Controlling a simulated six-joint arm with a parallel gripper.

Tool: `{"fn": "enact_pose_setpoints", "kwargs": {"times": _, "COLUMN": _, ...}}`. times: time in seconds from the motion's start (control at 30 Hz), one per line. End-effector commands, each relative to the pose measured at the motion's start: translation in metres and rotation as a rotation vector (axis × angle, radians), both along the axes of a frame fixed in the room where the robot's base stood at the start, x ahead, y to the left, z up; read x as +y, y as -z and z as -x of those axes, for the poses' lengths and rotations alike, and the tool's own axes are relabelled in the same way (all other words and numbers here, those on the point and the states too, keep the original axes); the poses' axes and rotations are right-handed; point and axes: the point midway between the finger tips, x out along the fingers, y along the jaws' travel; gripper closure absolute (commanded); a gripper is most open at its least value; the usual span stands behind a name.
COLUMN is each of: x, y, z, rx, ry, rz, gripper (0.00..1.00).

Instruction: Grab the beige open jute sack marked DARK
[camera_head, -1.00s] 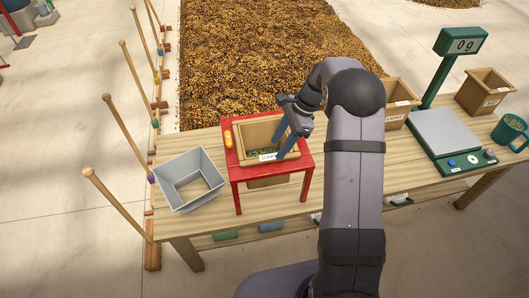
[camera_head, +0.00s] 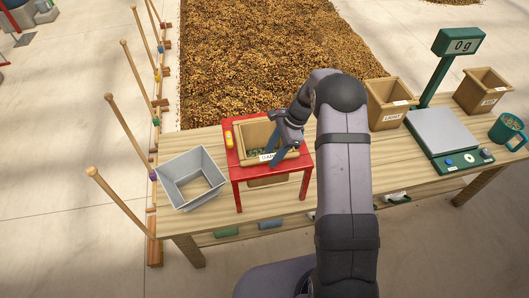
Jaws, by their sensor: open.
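My gripper (camera_head: 276,158) is open and points down at the sack's front right. Its fingers are at the front rim near the label, and they hide part of the label and the right side of the sack. I cannot tell whether the fingers touch the rim.
The red stand (camera_head: 236,173) also carries a small yellow object (camera_head: 228,138). A grey open bin (camera_head: 190,201) stands to its left.

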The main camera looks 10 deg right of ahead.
Motion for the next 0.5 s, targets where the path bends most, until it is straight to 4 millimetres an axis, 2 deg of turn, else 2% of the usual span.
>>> {"fn": "enact_pose_setpoints", "kwargs": {"times": 0.5, "x": -0.0002, "y": 0.0046, "z": 0.0, "rx": 0.0, "ry": 0.0, "rz": 0.0, "gripper": 0.56}}
